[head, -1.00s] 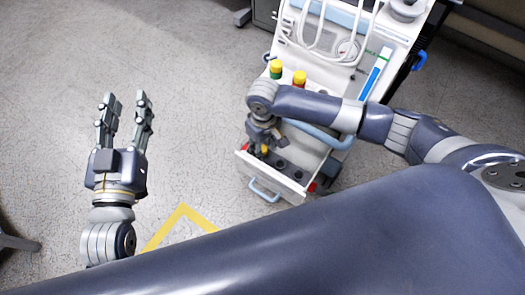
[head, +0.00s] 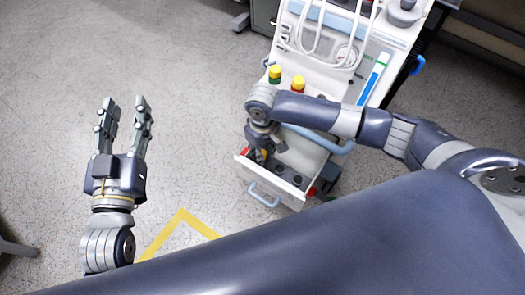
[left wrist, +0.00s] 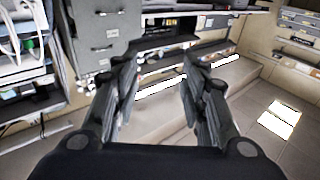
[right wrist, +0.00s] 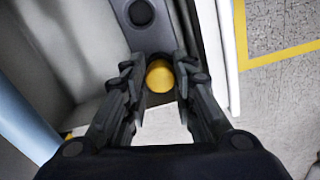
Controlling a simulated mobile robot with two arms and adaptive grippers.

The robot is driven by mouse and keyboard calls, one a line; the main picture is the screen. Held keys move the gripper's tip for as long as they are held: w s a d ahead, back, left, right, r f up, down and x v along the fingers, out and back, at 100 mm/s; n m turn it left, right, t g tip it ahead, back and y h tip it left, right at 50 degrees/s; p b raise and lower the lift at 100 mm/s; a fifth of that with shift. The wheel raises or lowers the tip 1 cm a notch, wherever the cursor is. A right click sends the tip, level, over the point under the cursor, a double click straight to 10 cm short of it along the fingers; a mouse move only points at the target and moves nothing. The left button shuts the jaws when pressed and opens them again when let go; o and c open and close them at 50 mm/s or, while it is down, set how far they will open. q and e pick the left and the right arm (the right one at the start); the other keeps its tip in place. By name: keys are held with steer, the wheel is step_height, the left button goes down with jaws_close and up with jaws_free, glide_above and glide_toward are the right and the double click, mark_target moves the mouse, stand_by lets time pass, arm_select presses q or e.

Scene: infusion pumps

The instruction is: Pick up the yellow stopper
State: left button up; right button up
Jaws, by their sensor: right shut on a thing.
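The yellow stopper (right wrist: 160,76) is round and sits between the fingertips of my right gripper (right wrist: 158,82) in the right wrist view. My right gripper (head: 263,153) points down into the open drawer (head: 275,186) of the white cart in the head view and is shut on the stopper. Only a bit of yellow (head: 264,154) shows there between the fingers. I cannot tell whether the stopper still rests in its holder. My left gripper (head: 126,102) is open and empty over the floor at the left; its spread fingers also show in the left wrist view (left wrist: 160,70).
The dark holder strip (right wrist: 150,30) has round holes. A blue rail (head: 320,140) crosses near my right arm. The floor at left is clear.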

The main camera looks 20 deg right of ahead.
step_height(320, 180, up, 5)
steer(key=shift+f+p, duration=0.1)
steer(key=shift+p, duration=1)
arm_select(q)
steer(key=s+a+f+g+y+p, duration=0.1)
steer(key=s+a+f+g, duration=0.1)
steer(key=s+f+g, duration=0.3)
steer(key=s+a+f+g+y+p, duration=0.1)
steer(key=s+f+g, duration=0.4)
steer(key=f, duration=0.7)
steer(key=shift+s+a+n+g+y, duration=0.3)
steer(key=shift+a+g+y, duration=0.3)
steer(key=shift+a, duration=0.45)
arm_select(e)
steer(key=shift+r, duration=2.5)
arm_select(q)
steer(key=shift+w, duration=0.1)
